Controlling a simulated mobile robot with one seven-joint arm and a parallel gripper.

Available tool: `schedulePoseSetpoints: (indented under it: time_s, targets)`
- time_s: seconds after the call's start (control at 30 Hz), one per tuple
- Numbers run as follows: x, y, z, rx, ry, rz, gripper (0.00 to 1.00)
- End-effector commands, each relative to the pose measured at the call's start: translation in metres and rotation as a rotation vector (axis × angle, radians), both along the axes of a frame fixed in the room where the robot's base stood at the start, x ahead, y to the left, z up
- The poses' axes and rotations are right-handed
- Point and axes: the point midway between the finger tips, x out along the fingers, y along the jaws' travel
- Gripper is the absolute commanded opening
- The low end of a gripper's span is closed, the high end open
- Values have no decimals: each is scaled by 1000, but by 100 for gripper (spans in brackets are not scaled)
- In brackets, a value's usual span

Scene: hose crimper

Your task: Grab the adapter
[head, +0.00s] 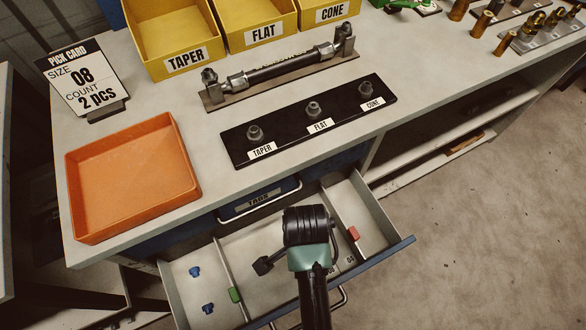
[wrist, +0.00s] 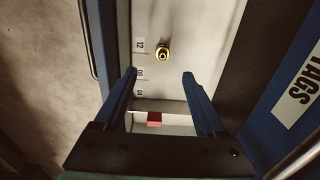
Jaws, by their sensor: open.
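A small brass adapter (wrist: 163,53) stands on the pale floor of the open drawer (head: 262,243), seen nearly end-on in the wrist view. It is beside the label "12" (wrist: 139,45); labels "08" (wrist: 140,72) and "04" (wrist: 140,92) run down the same side. My gripper (wrist: 159,76) is open and empty, its two blue fingers pointing into the drawer. The adapter shows just beyond the fingertips, between their lines and nearer the right one. It is not touched. In the head view my arm hides the adapter.
The bench above holds an orange tray (head: 133,178), a black fitting board (head: 290,137) and a "size 08, count 2" card (head: 80,78).

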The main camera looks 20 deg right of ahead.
Motion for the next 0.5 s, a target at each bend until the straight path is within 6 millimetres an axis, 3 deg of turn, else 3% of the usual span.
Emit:
schedulePoseSetpoints:
  time_s: [0.33, 0.5]
  targets:
    - [0, 0, -57, 1, 2, 0, 73]
    - [1, 0, -75, 0, -1, 1, 73]
